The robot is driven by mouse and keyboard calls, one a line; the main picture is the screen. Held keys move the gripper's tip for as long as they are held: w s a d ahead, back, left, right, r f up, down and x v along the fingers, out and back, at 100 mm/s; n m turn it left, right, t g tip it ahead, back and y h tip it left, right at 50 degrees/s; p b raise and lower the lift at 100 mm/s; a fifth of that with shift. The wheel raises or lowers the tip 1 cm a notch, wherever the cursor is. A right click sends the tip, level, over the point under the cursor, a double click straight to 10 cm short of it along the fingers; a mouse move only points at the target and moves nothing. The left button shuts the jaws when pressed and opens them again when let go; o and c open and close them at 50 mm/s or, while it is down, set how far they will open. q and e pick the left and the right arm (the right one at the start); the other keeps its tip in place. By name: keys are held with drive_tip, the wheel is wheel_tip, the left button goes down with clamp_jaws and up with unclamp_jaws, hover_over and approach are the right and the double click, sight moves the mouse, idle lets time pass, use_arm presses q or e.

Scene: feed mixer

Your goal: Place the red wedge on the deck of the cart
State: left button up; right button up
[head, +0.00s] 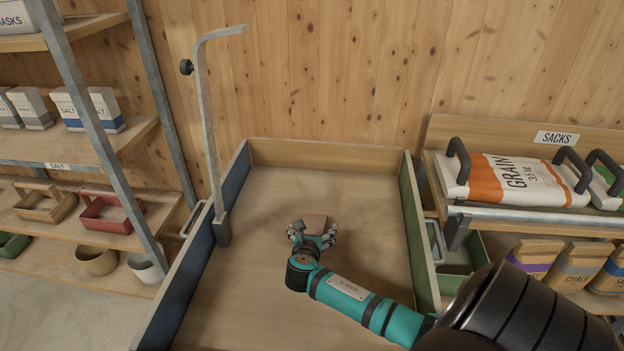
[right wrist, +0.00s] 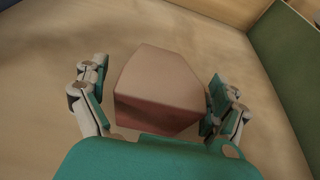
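The red wedge (head: 314,223), a dull reddish-brown block, is at the middle of the cart's wooden deck (head: 330,187). It also shows in the right wrist view (right wrist: 160,88), on or very close to the deck; contact underneath is hidden. My right gripper (head: 313,234) is low over the deck with its fingers on either side of the wedge. My left gripper is not in view.
The cart has a blue left wall (head: 198,262), a green right wall (head: 420,245) and a wooden back wall. A tall grey hooked post (head: 211,130) stands at its left side. Shelves with boxes are at left; a rack with a grain sack (head: 515,180) is at right. The deck around the wedge is clear.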

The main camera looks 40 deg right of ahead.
drive_tip(key=shift+r, duration=0.25)
drive_tip(key=v, duration=1.2)
drive_tip(key=shift+f+p, duration=0.15)
drive_tip(key=shift+p, duration=0.25)
